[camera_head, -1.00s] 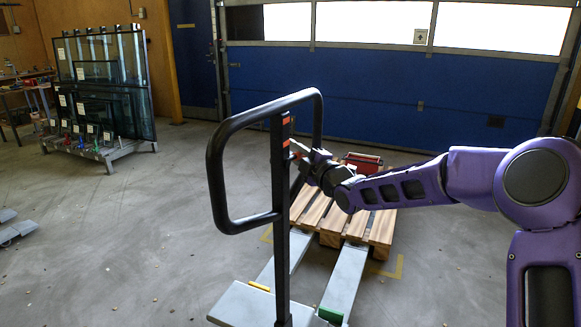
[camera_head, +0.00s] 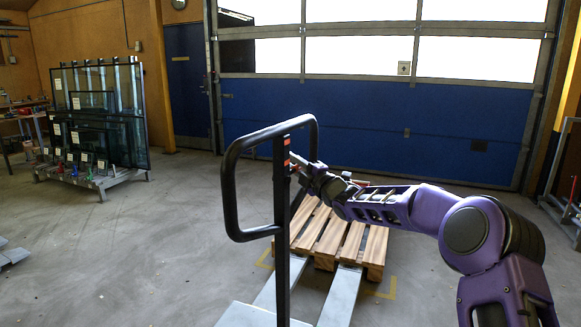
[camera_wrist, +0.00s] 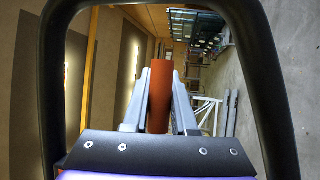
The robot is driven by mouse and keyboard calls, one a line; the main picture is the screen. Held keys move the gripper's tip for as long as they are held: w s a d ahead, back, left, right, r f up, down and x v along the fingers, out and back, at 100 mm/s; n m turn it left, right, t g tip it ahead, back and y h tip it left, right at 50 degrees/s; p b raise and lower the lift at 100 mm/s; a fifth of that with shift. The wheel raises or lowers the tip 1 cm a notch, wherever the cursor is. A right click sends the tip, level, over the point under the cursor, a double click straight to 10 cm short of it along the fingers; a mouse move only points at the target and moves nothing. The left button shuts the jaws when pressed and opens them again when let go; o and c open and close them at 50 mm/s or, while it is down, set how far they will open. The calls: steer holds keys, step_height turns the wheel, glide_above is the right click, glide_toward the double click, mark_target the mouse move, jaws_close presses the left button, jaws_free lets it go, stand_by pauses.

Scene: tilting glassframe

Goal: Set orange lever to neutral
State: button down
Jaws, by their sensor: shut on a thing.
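The orange lever (camera_wrist: 159,97) stands between the two fingers of my gripper (camera_wrist: 161,74) in the wrist view, and the fingers are shut on it. Its upper end sticks out past the fingertips. In the head view my gripper (camera_head: 297,166) is beside the upper part of the black post, inside the black loop handle (camera_head: 229,190). Orange marks (camera_head: 286,142) show on the post there. The lever is too small and too covered by the gripper to tell its setting in the head view.
The loop handle's bars frame my gripper closely on both sides in the wrist view. A wooden pallet (camera_head: 376,247) lies on the grey forks (camera_head: 340,297) behind the post. A glass rack (camera_head: 100,125) stands far left.

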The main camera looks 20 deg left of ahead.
steer(key=c, duration=0.7)
jaws_free()
steer(key=b+v, duration=0.1)
steer(key=v, duration=1.6)
steer(key=shift+d, duration=0.2)
